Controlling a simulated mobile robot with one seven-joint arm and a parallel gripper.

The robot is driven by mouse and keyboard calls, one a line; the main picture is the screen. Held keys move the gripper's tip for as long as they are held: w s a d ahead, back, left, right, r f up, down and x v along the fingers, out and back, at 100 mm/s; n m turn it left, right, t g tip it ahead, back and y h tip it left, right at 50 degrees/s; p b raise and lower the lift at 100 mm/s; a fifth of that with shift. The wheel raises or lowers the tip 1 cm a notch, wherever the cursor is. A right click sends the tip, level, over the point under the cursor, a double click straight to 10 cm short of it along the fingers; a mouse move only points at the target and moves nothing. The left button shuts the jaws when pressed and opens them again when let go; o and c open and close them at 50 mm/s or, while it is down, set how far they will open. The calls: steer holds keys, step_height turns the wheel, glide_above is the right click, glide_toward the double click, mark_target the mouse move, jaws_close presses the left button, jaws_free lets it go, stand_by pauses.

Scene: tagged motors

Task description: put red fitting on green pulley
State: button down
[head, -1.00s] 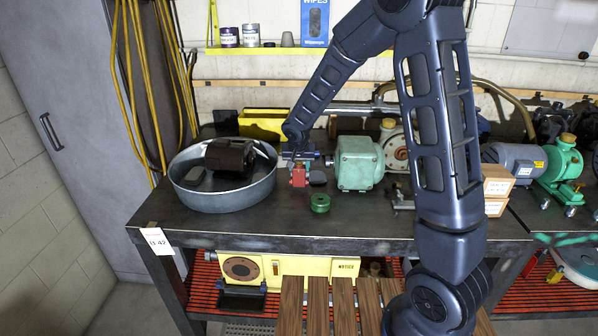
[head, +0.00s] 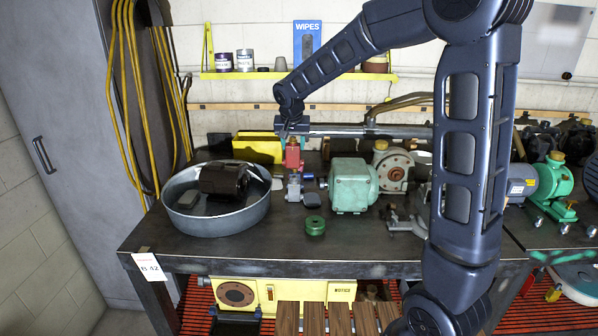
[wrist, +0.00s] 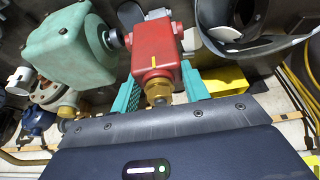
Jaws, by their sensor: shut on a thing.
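The red fitting (head: 292,157) is a blocky red piece with a brass end. My gripper (head: 292,142) is shut on it and holds it upright above the bench. In the wrist view the red fitting (wrist: 154,42) sits between the teal fingers of my gripper (wrist: 160,78), with its brass end toward the palm. The green pulley (head: 315,226) is a small green round piece lying on the bench, nearer the front edge and slightly right of the held fitting. I cannot make out the pulley in the wrist view.
A grey fitting (head: 294,188) stands on the bench below the held one. A green gearbox (head: 350,187) is to the right. A round metal pan (head: 180,220) holding a dark motor block (head: 222,180) is at left. Bare bench (head: 270,248) surrounds the pulley.

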steer(key=s+d+r+m+g+h, duration=0.1)
steer(key=s+d+r+m+h, duration=0.25)
steer(key=s+d+m, duration=0.6)
steer(key=shift+n, duration=0.35)
steer(key=f, duration=1.3)
steer(key=a+f, duration=0.1)
steer(key=f, duration=0.5)
steer(key=shift+s+f, duration=0.15)
steer(key=shift+s, duration=0.1)
steer(key=shift+f, duration=0.1)
steer(key=c, duration=0.7)
jaws_free()
steer(key=v, duration=1.2)
steer(key=shift+w+d+r, duration=0.1)
steer(key=shift+d+r, duration=0.1)
steer(key=shift+r, duration=0.05)
